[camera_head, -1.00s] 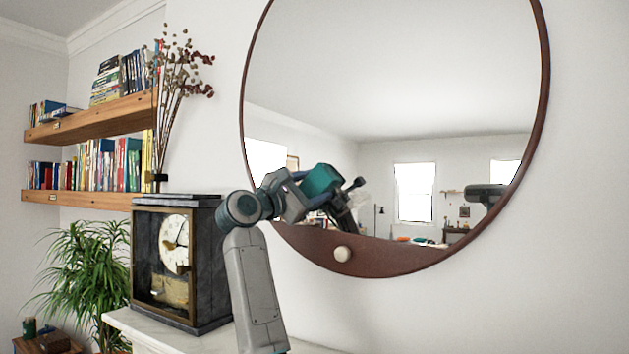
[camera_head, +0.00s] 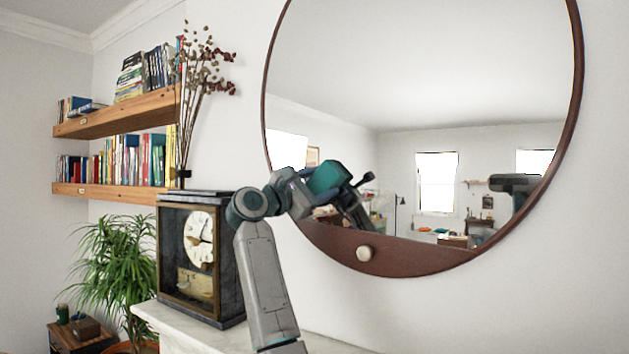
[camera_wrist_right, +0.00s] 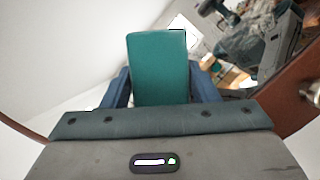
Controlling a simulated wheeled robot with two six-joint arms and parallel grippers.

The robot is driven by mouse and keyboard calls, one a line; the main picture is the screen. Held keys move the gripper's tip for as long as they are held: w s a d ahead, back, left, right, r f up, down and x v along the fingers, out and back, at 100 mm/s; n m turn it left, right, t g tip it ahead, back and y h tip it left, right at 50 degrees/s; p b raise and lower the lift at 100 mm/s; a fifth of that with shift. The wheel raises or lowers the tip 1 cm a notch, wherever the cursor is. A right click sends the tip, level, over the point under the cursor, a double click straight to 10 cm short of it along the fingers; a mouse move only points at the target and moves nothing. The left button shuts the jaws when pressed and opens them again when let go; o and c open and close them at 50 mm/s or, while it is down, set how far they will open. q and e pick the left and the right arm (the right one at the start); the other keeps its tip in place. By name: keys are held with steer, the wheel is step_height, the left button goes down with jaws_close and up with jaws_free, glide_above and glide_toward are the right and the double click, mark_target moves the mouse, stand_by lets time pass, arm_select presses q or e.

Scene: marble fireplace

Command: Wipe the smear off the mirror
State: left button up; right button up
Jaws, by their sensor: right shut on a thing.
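The round mirror (camera_head: 420,90) hangs on the wall in a dark reddish-brown wooden frame (camera_head: 400,262). My right gripper (camera_head: 322,180) is in front of its lower left part, shut on a teal block-shaped pad (camera_head: 328,175). In the right wrist view the teal pad (camera_wrist_right: 158,65) stands out between the blue fingers. I cannot tell whether the pad touches the glass. A faint whitish patch shows just right of the gripper; I cannot tell if it is the smear or a reflection. My left gripper is not in view.
A dark mantel clock (camera_head: 203,255) stands on the white marble mantel (camera_head: 190,330), left of and close to my right arm. A pale round knob (camera_head: 364,253) sits on the lower frame. Bookshelves (camera_head: 120,115), dried stems (camera_head: 190,90) and a green plant (camera_head: 120,260) are at left.

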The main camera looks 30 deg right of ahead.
steer(key=shift+s+a+f+b, duration=0.15)
steer(key=shift+s+a+b, duration=0.2)
steer(key=shift+a, duration=0.3)
steer(key=shift+s+a+b, duration=0.2)
steer(key=shift+s+a, duration=0.05)
steer(key=shift+a, duration=0.4)
steer(key=shift+s+a+b, duration=0.2)
steer(key=shift+s+a, duration=0.1)
steer(key=shift+a, duration=0.4)
steer(key=shift+s+a+b, duration=0.2)
steer(key=shift+s+a, duration=0.05)
steer(key=shift+a, duration=0.4)
steer(key=a, duration=0.1)
steer(key=s+a, duration=0.1)
steer(key=a, duration=0.1)
steer(key=shift+r+b, duration=0.2)
steer(key=shift+b, duration=0.2)
steer(key=shift+d, duration=0.15)
steer(key=shift+s, duration=0.1)
